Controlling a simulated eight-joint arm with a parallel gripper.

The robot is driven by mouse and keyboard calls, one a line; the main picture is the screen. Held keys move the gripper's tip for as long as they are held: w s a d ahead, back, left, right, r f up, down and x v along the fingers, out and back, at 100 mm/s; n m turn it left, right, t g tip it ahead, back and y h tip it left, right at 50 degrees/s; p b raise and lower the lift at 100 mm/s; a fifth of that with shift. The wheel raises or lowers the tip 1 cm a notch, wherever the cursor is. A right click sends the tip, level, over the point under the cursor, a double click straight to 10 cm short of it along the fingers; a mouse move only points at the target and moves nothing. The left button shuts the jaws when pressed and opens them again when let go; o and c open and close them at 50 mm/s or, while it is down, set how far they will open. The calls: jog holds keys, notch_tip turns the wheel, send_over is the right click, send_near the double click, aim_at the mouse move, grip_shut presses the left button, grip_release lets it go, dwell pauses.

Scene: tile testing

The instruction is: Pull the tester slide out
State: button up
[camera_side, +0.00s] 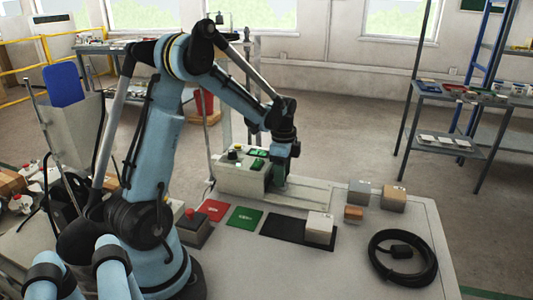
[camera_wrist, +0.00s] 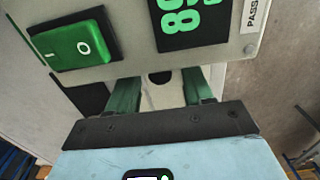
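The tester (camera_side: 238,178) is a pale box on the table with a yellow-and-black knob and green parts on top. My gripper (camera_side: 280,183) points down at its right side. In the wrist view, the tester's front (camera_wrist: 225,45) shows a green rocker switch (camera_wrist: 85,42), a dark display with green digits (camera_wrist: 185,22) and a PASS label. The two green fingers of my gripper (camera_wrist: 160,92) stand apart, their tips hidden behind the tester's edge. A dark oval on a pale surface shows between them, not visibly touched. I cannot make out the slide clearly; a pale flat track (camera_side: 310,192) runs right from the tester.
On the table are a red card (camera_side: 203,209), a green card (camera_side: 244,217), a black mat (camera_side: 285,230) with a pale block (camera_side: 319,228), several boxes (camera_side: 393,198), a red-button box (camera_side: 194,230) and a coiled black cable (camera_side: 376,262).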

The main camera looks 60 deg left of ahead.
jog(key=c, duration=0.8)
jog(key=shift+c, duration=0.2)
jog(key=shift+w, duration=0.1)
jog(key=shift+w+d, duration=1.95)
jog(key=shift+d, duration=0.1)
jog(key=shift+w+d, duration=2.15)
jog(key=o, duration=0.9)
jog(key=shift+c, duration=0.2)
